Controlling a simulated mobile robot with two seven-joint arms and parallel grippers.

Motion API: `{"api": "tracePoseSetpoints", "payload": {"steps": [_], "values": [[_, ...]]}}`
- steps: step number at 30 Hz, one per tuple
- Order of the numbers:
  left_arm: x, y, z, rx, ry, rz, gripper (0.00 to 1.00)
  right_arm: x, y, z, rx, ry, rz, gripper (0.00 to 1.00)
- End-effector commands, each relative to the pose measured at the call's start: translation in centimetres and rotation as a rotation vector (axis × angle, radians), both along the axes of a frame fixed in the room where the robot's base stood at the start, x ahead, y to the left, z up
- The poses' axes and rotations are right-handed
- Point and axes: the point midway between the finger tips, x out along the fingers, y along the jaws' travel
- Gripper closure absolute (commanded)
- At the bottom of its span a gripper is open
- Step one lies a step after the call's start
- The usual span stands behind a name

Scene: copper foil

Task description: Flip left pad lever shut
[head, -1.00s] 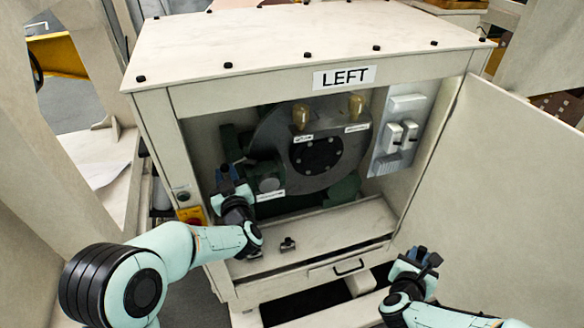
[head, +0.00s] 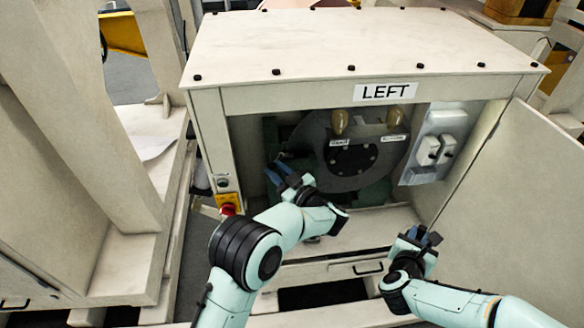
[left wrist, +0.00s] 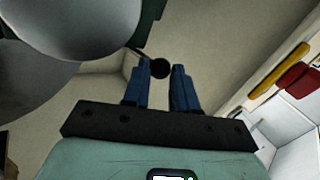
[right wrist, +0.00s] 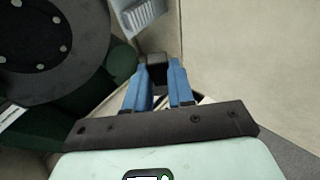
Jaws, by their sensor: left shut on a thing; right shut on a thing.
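My left gripper (head: 284,174) is inside the left part of the open cabinet labelled LEFT, beside the grey round machine. In the left wrist view its blue fingers (left wrist: 160,72) are shut on a black round knob (left wrist: 160,68), apparently a lever's end; I cannot tell whether this is the left pad lever. The rest of that lever is hidden. My right gripper (head: 425,236) is in front of the cabinet's lower right side. In the right wrist view its fingers (right wrist: 160,70) are shut on a small dark block (right wrist: 155,66).
The cabinet (head: 330,45) has its door (head: 510,200) swung open at the right. The round machine (head: 345,185) carries two brass-coloured cups (head: 340,121). White switches (head: 437,150) are on the right inner wall. A red button (head: 228,209) sits at the left post.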

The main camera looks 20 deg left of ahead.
Motion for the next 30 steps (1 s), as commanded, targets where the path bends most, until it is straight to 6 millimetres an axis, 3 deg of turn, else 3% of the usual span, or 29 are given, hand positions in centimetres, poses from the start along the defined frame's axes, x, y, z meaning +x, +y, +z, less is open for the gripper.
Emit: {"api": "tracePoseSetpoints", "payload": {"steps": [16, 17, 19, 30], "values": [[0.35, -0.32, 0.51, 0.000, -0.013, 0.014, 1.00, 0.11, 0.00, 0.40, 0.000, -0.003, 0.000, 1.00], [0.35, -0.31, 0.51, -0.001, -0.014, 0.014, 0.66, 0.11, 0.00, 0.40, 0.000, -0.003, 0.000, 1.00], [0.33, -0.28, 0.47, -0.001, -0.012, 0.014, 0.46, 0.11, 0.00, 0.40, 0.000, -0.003, 0.000, 1.00], [-0.06, -0.67, 0.17, -0.001, -0.006, 0.019, 0.46, 0.06, 0.00, 0.24, -0.001, -0.002, 0.000, 1.00]]}}
